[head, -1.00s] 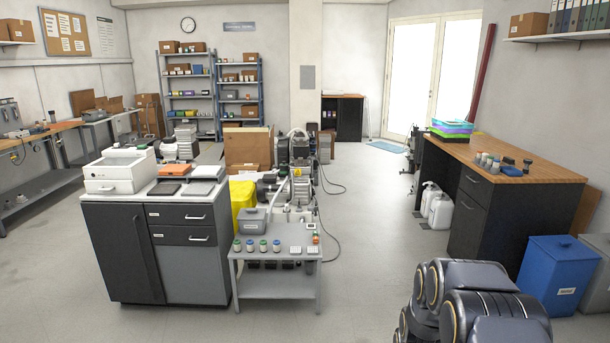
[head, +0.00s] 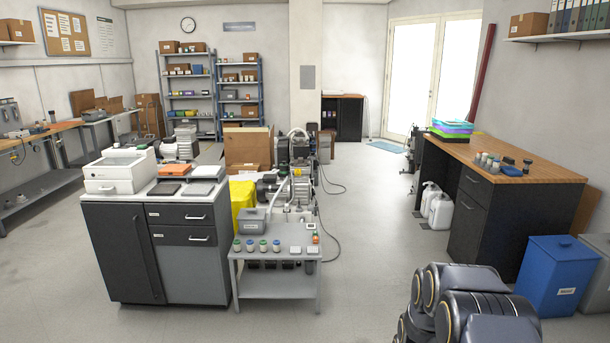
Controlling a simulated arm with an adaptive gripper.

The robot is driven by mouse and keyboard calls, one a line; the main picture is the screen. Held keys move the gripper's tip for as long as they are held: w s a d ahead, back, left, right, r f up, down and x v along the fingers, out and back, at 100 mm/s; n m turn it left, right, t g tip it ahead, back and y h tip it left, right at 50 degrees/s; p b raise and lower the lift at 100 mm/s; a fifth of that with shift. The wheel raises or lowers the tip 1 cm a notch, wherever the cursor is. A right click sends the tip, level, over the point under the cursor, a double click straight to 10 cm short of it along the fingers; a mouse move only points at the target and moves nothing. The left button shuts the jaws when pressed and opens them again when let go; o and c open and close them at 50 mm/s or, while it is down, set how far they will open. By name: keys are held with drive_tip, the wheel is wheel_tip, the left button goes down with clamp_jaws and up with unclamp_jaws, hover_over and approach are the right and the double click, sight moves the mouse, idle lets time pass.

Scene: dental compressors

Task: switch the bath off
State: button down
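A white box-shaped unit with a lid (head: 121,171), which looks like the bath, stands on the left part of a dark grey cabinet's top (head: 148,192). A small dark mark shows on its front, but its switch and any lamp are too small to make out. My gripper is out of view. Only dark links of my arm show at the bottom right, well apart from the white unit.
A low grey table (head: 275,262) with jars and a grey box (head: 252,219) stands right of the cabinet. Compressor equipment (head: 298,170) is behind it. A wooden-topped bench (head: 510,165) and blue bin (head: 558,275) are at right. The middle floor is clear.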

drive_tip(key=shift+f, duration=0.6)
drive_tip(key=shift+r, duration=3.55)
